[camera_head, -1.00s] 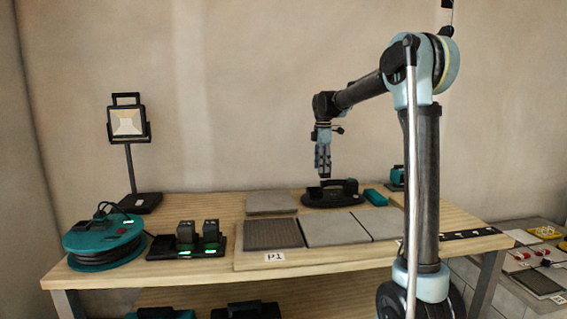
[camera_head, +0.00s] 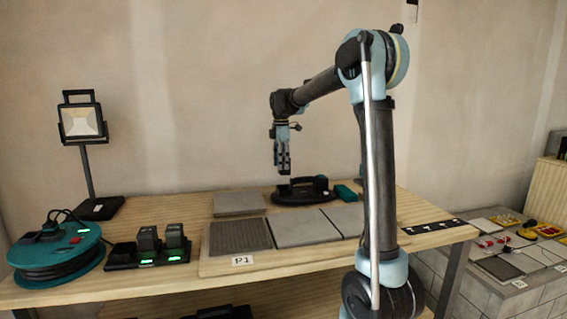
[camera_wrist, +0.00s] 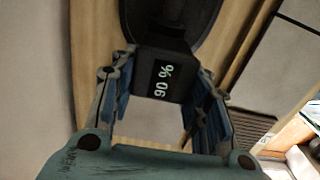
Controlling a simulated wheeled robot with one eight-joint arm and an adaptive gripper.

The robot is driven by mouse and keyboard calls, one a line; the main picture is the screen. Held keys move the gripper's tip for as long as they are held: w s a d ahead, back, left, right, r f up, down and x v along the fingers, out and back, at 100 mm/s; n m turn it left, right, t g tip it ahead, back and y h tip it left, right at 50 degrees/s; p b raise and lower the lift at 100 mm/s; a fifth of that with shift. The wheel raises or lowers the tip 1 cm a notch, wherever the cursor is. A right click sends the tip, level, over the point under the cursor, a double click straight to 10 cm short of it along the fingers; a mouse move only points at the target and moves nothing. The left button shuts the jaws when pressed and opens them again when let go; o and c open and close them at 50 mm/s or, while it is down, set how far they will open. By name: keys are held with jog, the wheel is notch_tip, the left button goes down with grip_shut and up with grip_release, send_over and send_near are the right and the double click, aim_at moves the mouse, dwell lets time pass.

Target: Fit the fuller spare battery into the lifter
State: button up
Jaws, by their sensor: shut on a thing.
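My gripper (camera_head: 284,168) points down at the near-left side of the black lifter (camera_head: 303,190), which has a handle and an oval base, at the back of the bench. In the wrist view, my gripper (camera_wrist: 165,115) is shut on a black block, seemingly a battery (camera_wrist: 164,78), whose display reads 90 %. The dark oval of the lifter (camera_wrist: 200,14) shows just beyond it. I cannot tell whether the block touches the lifter. Two batteries, left (camera_head: 148,240) and right (camera_head: 175,237), stand upright in the charger (camera_head: 122,257) with green lights.
A teal cable reel (camera_head: 55,255) and a work lamp (camera_head: 84,122) stand at the left. Grey tiles (camera_head: 298,229) lie before the lifter, by a P1 label (camera_head: 242,261). A teal box (camera_head: 346,192) is right of the lifter. Side surfaces at right hold tiles and small parts.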

aim_at(281, 172)
jog(key=shift+f, duration=2.25)
jog(key=shift+s+f, duration=0.15)
jog(key=shift+f, duration=1.95)
dwell(2.2)
jog(key=o, duration=1.1)
